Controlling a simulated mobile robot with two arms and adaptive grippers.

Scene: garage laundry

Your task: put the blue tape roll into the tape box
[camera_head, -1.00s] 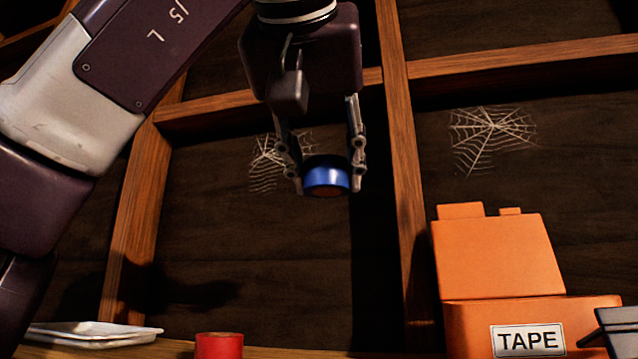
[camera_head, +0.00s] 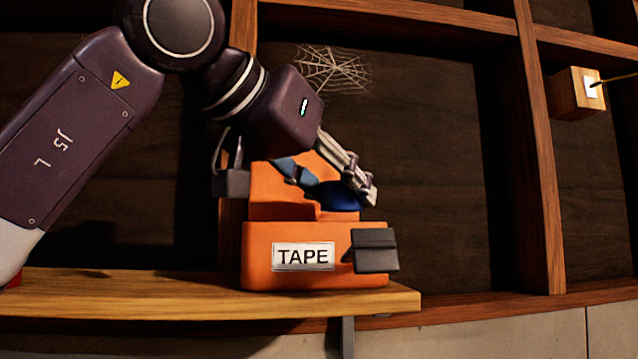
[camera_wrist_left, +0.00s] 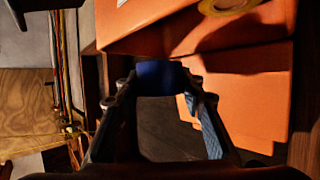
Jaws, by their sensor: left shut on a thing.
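The orange tape box (camera_head: 262,268) with a white TAPE label stands on the wooden shelf, its lid (camera_head: 270,200) raised at the back. My left gripper (camera_head: 335,193) reaches over the box from the upper left, tilted, and is shut on the blue tape roll (camera_head: 342,196). The roll shows in front of the raised lid and just above the box's front part; I cannot tell whether it touches the rim. In the left wrist view the roll (camera_wrist_left: 157,75) sits between the fingertips, beside the orange box (camera_wrist_left: 240,92). My right gripper is not in view.
A dark grey piece (camera_head: 376,250) sits at the box's front right. The wooden shelf (camera_head: 180,294) ends just right of the box. A red object (camera_head: 12,281) shows at the far left. A yellow ring (camera_wrist_left: 226,5) lies at the box in the left wrist view.

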